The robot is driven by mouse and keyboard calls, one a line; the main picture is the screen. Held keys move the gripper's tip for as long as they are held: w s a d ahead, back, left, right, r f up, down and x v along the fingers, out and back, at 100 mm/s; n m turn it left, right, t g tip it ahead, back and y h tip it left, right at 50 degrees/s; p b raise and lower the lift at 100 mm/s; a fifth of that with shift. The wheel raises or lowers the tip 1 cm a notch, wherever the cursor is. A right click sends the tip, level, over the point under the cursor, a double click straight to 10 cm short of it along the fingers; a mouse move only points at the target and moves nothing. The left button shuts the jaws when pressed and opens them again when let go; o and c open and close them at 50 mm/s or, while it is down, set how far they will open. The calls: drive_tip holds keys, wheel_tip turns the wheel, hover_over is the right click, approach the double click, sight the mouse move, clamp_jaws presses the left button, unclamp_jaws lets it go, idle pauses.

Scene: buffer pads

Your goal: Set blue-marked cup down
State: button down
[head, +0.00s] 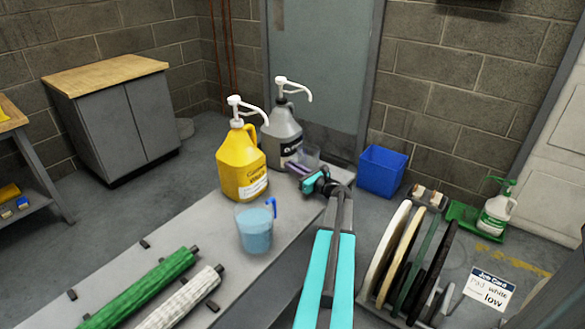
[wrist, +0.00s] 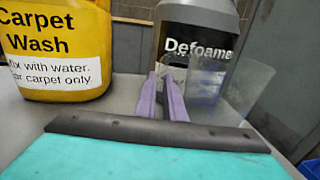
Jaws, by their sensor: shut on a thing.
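My gripper (head: 297,169) is at the far end of the grey bench, its slim purple fingers closed together. They also show in the wrist view (wrist: 171,82). A clear cup (head: 309,154) is at the fingers, and in the wrist view its see-through wall (wrist: 232,92) lies just right of the fingertips. My gripper appears shut on its near-left edge. Another cup, with a blue handle and blue liquid (head: 256,230), stands upright nearer on the bench, apart from my gripper.
A yellow Carpet Wash jug (head: 240,165) and a grey Defoamer jug (head: 283,132) stand close left of and behind the cup. Green and white rollers lie on the near bench (head: 215,215). Pads in a rack (head: 390,255) and a blue bin (head: 382,170) are right.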

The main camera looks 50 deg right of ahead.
drive_tip(key=shift+f, duration=0.15)
drive_tip(key=c, duration=1.8)
unclamp_jaws()
drive_tip(key=shift+c, duration=0.2)
drive_tip(key=shift+r, duration=0.2)
drive_tip(key=s, duration=0.4)
drive_tip(key=s+a, duration=0.1)
drive_tip(key=s, duration=0.3)
drive_tip(key=s+a, duration=0.1)
drive_tip(key=s, duration=0.3)
drive_tip(key=shift+b, duration=0.3)
drive_tip(key=shift+f, duration=0.1)
